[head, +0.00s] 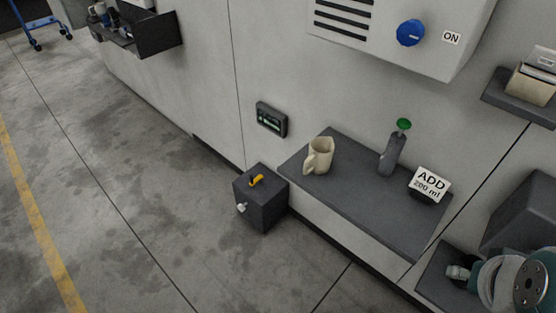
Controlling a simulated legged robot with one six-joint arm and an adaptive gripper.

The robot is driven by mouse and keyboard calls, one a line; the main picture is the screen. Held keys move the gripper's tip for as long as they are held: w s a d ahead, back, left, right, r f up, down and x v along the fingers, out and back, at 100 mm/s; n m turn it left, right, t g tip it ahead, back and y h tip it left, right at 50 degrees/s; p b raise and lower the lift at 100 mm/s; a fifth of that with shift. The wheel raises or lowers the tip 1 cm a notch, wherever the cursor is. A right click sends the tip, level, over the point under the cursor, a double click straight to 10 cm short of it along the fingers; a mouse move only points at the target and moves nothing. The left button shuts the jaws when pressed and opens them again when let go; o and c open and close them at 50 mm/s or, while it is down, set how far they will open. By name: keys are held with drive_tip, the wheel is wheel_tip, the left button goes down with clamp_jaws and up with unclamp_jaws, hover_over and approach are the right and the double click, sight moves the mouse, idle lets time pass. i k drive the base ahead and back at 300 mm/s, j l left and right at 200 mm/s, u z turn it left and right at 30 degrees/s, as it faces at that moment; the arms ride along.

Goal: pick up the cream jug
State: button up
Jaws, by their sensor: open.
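The cream jug (322,156) stands upright on a dark grey wall shelf (358,207), near the shelf's left end. Its handle points to the lower left in the head view. Nothing is touching the jug. At the bottom right corner a teal and grey rounded part of my own arm shows, well to the right of the jug. My gripper's fingers are not in the picture.
A grey bottle with a green top (391,151) and an "ADD 200 ml" sign (429,184) share the shelf. A dark box with a yellow handle (261,197) stands below left. A white panel with a blue knob (410,32) hangs above. The floor at left is clear.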

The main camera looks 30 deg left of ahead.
sight(321, 148)
drive_tip(key=u, duration=1)
drive_tip(key=i+j+z, duration=0.15)
drive_tip(key=i, duration=0.4)
drive_tip(key=i+j+z, duration=0.2)
drive_tip(key=i+j, duration=0.25)
drive_tip(key=i, duration=0.05)
